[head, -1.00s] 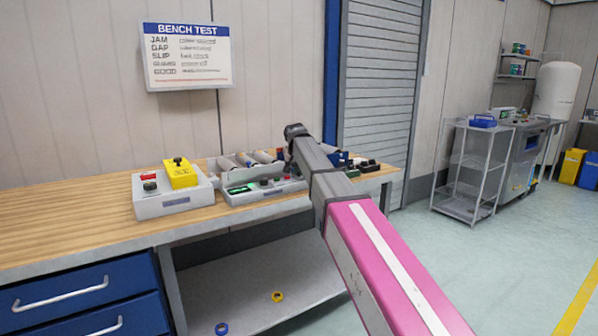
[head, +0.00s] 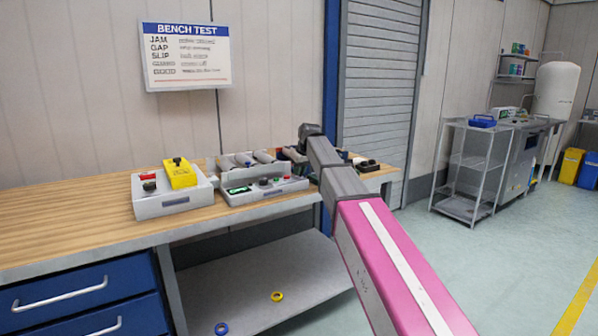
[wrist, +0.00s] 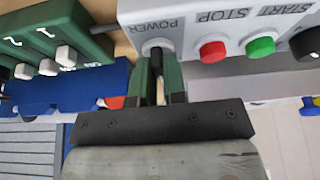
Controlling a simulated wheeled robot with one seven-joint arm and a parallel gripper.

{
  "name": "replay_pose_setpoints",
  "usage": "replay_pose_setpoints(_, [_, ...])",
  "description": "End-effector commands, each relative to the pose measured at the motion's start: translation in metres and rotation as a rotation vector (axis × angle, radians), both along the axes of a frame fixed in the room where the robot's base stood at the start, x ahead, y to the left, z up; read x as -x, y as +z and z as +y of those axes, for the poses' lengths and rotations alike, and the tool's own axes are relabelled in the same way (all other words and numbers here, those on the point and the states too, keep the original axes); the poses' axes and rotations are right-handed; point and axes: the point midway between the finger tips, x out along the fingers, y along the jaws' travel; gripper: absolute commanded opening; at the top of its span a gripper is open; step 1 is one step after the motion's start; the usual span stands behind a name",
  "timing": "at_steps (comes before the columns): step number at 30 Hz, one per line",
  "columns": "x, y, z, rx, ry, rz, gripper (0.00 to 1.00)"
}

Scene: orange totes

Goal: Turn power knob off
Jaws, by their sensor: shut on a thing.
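The power knob (wrist: 155,58) is a small dark knob on a light base, beside the POWER label on a grey control panel (wrist: 183,45) in the wrist view. My gripper (wrist: 158,72) has its two green-sided fingers closed around the knob, one on each side. The fingers cover part of it, and I cannot read its exact setting. In the head view, the panel appears to belong to the grey roller unit (head: 240,198) on the bench; my arm hides the gripper and knob there.
A red STOP button (wrist: 213,51) and green START button (wrist: 260,47) sit beside the knob. A green switch box (wrist: 90,45) and a blue object (wrist: 105,83) lie close on the other side. A grey box (head: 160,208) with a yellow block stands farther left on the bench (head: 60,235).

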Motion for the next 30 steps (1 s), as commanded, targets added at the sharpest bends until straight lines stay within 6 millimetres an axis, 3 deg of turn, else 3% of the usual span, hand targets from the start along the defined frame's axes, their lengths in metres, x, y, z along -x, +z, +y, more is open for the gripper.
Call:
replay_pose_setpoints(18, [-0.0028, 0.0007, -0.0009, -0.001, 0.548, 0.001, 0.00])
replay_pose_setpoints(30, [-0.0027, 0.0006, -0.0011, -0.001, 0.727, 0.000, 0.00])
